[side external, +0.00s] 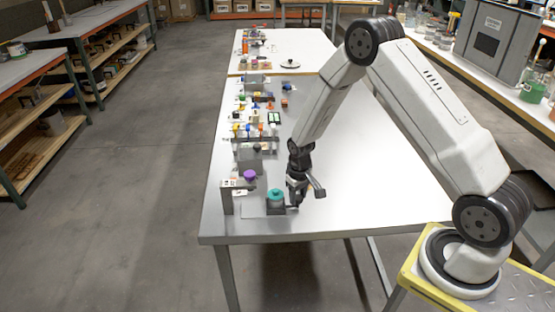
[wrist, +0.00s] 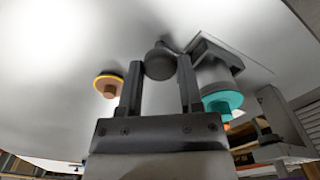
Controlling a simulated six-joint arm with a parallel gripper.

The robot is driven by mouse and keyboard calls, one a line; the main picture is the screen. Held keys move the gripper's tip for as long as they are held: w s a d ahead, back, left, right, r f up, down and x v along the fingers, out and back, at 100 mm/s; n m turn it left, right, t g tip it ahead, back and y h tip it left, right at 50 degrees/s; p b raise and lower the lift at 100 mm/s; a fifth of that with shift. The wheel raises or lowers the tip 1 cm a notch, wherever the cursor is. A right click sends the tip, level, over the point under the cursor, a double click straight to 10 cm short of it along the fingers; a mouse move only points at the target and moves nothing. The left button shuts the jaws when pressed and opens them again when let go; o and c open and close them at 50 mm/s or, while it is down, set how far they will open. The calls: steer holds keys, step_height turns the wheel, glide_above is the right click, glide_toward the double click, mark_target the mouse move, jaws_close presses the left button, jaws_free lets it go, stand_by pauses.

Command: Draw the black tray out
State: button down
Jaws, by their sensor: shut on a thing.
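My gripper (side external: 293,202) is low over the near end of the white table. In the wrist view its two fingers (wrist: 160,85) are shut on a dark round knob (wrist: 160,62), which I take as the handle of the black tray. A dark tray-like edge (wrist: 236,62) runs just right of the knob in that view. In the side view the teal-lidded jar (side external: 276,195) is just left of my gripper. Most of the tray is hidden by the jar and my gripper.
A grey stand with a purple knob (side external: 250,175) is left of the jar. Several small coloured items and racks (side external: 258,130) line the table's left side. An orange disc with a brown knob (wrist: 107,88) is left of my fingers. The table's right half (side external: 370,150) is clear.

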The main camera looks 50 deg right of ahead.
steer(key=shift+s+d, duration=0.15)
steer(key=shift+d, duration=0.1)
steer(key=shift+c, duration=1.3)
jaws_free()
steer(key=shift+r, duration=0.1)
steer(key=shift+r, duration=3.85)
steer(key=shift+s+a+r, duration=0.25)
steer(key=shift+a+r, duration=0.15)
steer(key=shift+r, duration=0.05)
steer(key=s+a+r+n+t, duration=0.1)
steer(key=s+a+r, duration=0.3)
steer(key=s, duration=0.2)
steer(key=s+a+r+n+t, duration=0.1)
steer(key=s+a+r, duration=0.3)
steer(key=s, duration=0.3)
steer(key=shift+s+a+r+t, duration=0.2)
steer(key=shift+a+r+t, duration=0.15)
steer(key=shift+a, duration=0.3)
